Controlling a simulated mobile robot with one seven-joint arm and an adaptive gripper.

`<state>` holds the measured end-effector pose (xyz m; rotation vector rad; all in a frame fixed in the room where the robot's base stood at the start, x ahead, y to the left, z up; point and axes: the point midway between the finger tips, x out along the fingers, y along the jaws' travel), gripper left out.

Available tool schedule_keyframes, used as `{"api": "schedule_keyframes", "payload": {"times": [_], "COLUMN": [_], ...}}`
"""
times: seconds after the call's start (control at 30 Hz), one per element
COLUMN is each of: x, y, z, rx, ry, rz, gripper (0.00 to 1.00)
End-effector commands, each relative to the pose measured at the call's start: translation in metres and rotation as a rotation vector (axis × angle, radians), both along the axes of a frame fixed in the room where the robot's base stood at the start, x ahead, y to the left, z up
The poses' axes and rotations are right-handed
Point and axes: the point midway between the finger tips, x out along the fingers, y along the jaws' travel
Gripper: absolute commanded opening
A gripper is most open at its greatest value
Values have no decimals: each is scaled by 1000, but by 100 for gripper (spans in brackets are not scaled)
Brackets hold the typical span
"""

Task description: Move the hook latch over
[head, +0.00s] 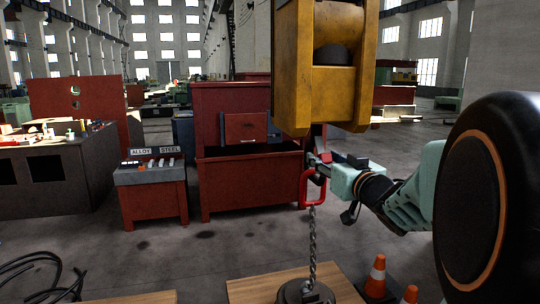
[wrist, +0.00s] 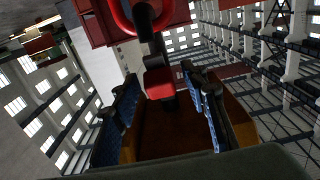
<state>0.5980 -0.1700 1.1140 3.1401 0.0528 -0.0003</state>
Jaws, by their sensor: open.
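A yellow hook block (head: 340,95) hangs in the upper middle of the head view. A dark part, seemingly the hook's shank, shows just below it; the rest of the hook and its latch are largely hidden by my gripper (head: 320,165). A red shackle (head: 304,188) hangs there with a chain (head: 312,240) below it. In the wrist view my gripper (wrist: 165,100) has its two blue-padded fingers wide apart. A dark and red piece (wrist: 158,82), possibly the latch, shows between them. I cannot tell whether either finger touches it. The red shackle (wrist: 124,22) curves across the top.
The chain runs down to a dark round weight (head: 305,292) on a wooden board (head: 255,291). Orange cones (head: 376,276) stand to its right. A red cabinet (head: 235,180) and a small control stand (head: 150,185) are behind. Black cables (head: 35,275) lie at lower left.

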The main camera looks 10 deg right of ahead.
Motion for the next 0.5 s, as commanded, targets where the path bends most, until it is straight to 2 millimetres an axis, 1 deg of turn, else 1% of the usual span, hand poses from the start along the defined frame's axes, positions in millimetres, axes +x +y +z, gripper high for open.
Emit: {"api": "schedule_keyframes", "payload": {"times": [0.43, 0.5], "x": [-2, -2], "y": [-2, -2], "z": [0, 0], "rx": [1, 1], "ry": [0, 0], "rz": [0, 0], "gripper": [41, 33]}}
